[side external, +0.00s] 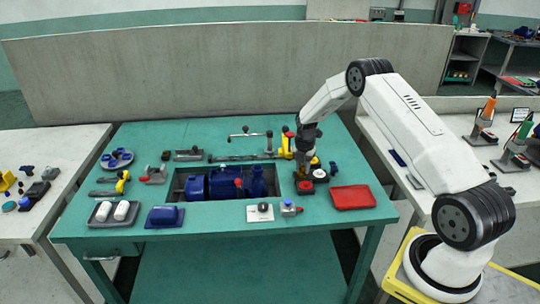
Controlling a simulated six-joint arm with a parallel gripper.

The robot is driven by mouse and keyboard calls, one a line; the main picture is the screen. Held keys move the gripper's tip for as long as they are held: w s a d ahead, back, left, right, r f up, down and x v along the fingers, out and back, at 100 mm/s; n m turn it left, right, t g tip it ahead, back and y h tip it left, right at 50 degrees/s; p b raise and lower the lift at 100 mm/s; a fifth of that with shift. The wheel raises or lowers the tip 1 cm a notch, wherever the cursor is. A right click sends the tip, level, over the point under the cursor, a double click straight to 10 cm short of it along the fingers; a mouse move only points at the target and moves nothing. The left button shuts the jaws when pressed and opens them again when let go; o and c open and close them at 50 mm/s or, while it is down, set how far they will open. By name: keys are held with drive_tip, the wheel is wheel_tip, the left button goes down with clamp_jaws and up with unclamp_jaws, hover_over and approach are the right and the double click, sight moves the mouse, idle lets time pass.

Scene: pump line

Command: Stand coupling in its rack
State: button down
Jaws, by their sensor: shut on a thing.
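My gripper (311,168) points down over the right part of the green bench, just right of the bench's recess. It is shut on a small brassy piece (314,162), which I take to be the coupling. The piece is mostly hidden by the fingers, and its tilt is too small to tell.
A blue pump (222,184) lies in the recess. Yellow and red-topped fixtures (287,143) stand close behind my gripper.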

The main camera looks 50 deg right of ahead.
idle(0.3)
drive_tip(key=shift+c, duration=1.7)
unclamp_jaws()
drive_tip(key=shift+r, duration=3)
